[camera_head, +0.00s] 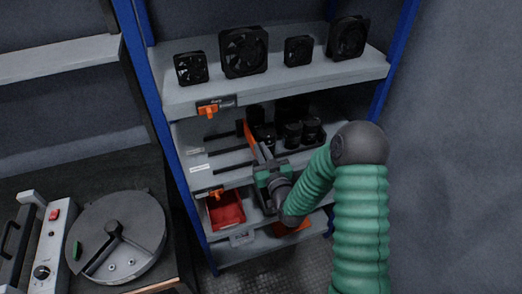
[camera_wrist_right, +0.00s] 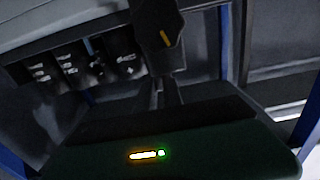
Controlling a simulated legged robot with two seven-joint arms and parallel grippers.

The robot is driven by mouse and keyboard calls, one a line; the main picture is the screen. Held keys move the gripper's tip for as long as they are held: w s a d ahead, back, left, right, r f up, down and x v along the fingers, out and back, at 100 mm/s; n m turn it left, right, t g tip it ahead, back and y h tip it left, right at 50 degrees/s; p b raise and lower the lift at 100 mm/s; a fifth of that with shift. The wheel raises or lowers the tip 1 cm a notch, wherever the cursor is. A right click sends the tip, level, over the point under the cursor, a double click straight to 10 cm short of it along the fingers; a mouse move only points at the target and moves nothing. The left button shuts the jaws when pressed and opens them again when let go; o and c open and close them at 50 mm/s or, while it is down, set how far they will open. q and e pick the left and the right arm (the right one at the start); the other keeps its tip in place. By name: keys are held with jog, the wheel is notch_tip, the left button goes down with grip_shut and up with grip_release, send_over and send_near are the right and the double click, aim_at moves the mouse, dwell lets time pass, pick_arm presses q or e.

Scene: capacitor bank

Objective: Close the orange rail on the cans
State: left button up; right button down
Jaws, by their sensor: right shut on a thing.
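The orange rail (camera_head: 249,132) is a thin bar on the shelf below the fans, just left of the black cans (camera_head: 292,132). It slants in the head view, and its lower end is hidden at my gripper. My right gripper (camera_head: 261,156) is shut on the rail, in front of the cans. In the right wrist view the dark gripper (camera_wrist_right: 158,50) shows at top centre, and several black cans (camera_wrist_right: 100,65) with white marks stand to its left. The rail cannot be made out there. My left gripper is in neither view.
Several black fans (camera_head: 244,52) stand on the shelf above. A red bin (camera_head: 226,208) sits on a lower shelf. Blue posts (camera_head: 142,62) flank the rack. A bench with a round grey device (camera_head: 138,220) is at lower left. Small orange clips (camera_head: 207,111) sit on shelf edges.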

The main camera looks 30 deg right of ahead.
jog(key=d, duration=0.2)
jog(key=s+d, duration=0.1)
jog(key=d, duration=0.1)
dwell(0.3)
jog(key=c, duration=1.5)
grip_release()
jog(key=shift+a, duration=0.1)
